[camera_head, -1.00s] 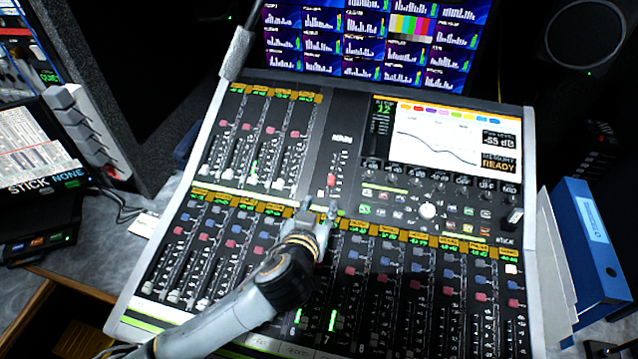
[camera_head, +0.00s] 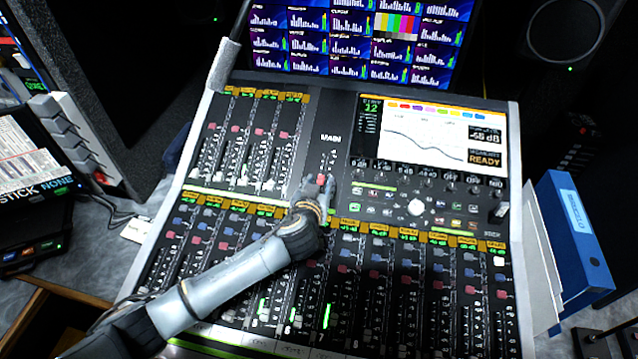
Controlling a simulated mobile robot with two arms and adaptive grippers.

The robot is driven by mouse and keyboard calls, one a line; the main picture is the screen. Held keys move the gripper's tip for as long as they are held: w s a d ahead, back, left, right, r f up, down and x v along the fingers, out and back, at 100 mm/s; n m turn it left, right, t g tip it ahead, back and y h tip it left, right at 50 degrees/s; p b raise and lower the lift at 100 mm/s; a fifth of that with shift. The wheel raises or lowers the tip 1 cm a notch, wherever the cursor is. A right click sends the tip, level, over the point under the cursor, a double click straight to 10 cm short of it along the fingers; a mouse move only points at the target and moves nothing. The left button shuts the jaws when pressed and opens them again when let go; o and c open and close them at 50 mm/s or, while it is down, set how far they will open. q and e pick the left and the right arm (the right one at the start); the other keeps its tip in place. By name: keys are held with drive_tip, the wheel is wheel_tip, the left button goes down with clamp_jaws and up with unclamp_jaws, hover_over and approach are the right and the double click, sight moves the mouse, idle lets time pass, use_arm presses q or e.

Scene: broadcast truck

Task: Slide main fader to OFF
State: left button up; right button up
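The main fader's red cap (camera_head: 321,179) sits low in its slot, under the "MAIN" label on the mixing console (camera_head: 342,105). My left gripper (camera_head: 319,184) reaches in from the lower left. Its two fingertips stand apart, one on each side of the red cap. I cannot tell whether they touch it. The lower end of the slot is hidden behind the gripper. My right gripper is not in view.
A blue binder (camera_head: 570,245) stands beside the console. Monitors rise behind.

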use_arm(q)
clamp_jaws()
drive_tip(key=shift+s+f, duration=0.1)
drive_tip(key=shift+s+d+f, duration=0.1)
drive_tip(key=shift+s+f, duration=0.1)
drive_tip(key=shift+s, duration=0.05)
drive_tip(key=shift+s+f+b, duration=0.2)
drive_tip(key=shift+s+b, duration=0.05)
drive_tip(key=shift+s, duration=0.2)
drive_tip(key=shift+s+f+b, duration=0.2)
drive_tip(key=shift+s, duration=0.25)
drive_tip(key=shift+s+a+f, duration=0.15)
drive_tip(key=shift+s+a, duration=0.2)
drive_tip(key=shift+s, duration=0.15)
drive_tip(key=shift+f, duration=0.1)
